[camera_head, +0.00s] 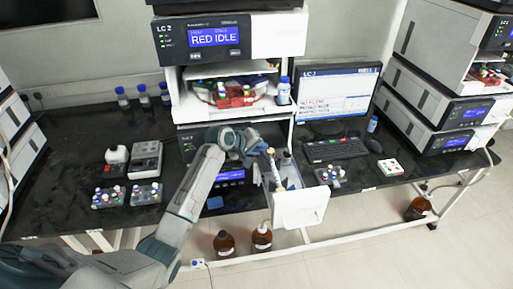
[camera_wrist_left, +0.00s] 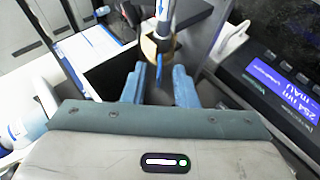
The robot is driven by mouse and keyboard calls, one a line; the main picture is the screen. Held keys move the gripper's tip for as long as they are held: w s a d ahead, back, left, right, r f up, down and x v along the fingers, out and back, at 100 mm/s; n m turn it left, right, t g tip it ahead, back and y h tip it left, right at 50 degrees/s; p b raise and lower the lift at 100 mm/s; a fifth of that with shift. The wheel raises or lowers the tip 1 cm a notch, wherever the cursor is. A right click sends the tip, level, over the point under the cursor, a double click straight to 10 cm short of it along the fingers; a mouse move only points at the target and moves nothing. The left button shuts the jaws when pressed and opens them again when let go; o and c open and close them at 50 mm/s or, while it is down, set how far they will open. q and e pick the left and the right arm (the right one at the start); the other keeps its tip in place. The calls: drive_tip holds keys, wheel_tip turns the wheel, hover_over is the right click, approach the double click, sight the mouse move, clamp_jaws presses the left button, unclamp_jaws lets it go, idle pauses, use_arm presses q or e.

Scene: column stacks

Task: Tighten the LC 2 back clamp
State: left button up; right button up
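The LC 2 stack (camera_head: 200,40) stands in the middle of the bench, its screen reading RED IDLE. Low in it, a compartment is pulled out behind a white front panel (camera_head: 300,208). My left arm reaches over to this compartment, with the left gripper (camera_head: 262,158) at its left side. In the left wrist view, the two blue fingers (camera_wrist_left: 162,80) stand apart with a gap between them. A tan, round fitting (camera_wrist_left: 157,46) on an upright column-like part is just beyond the fingertips; I cannot tell whether they touch it. The back clamp cannot be clearly made out. My right gripper is not in view.
A monitor (camera_head: 336,98) and keyboard (camera_head: 335,149) stand right of the stack. Vial racks (camera_head: 146,194) and a grey device (camera_head: 146,160) are on the left bench. Brown bottles (camera_head: 262,238) stand below the compartment. A lit display (camera_wrist_left: 285,85) is close on the right in the wrist view.

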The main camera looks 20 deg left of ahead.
use_arm(q)
drive_tip(key=shift+s+a+r+b, duration=0.2)
drive_tip(key=shift+s+r+b, duration=0.15)
drive_tip(key=shift+s, duration=0.1)
drive_tip(key=b+v, duration=0.3)
drive_tip(key=v, duration=0.6)
drive_tip(key=shift+s+r, duration=0.2)
drive_tip(key=shift+r, duration=0.05)
drive_tip(key=shift+a, duration=0.1)
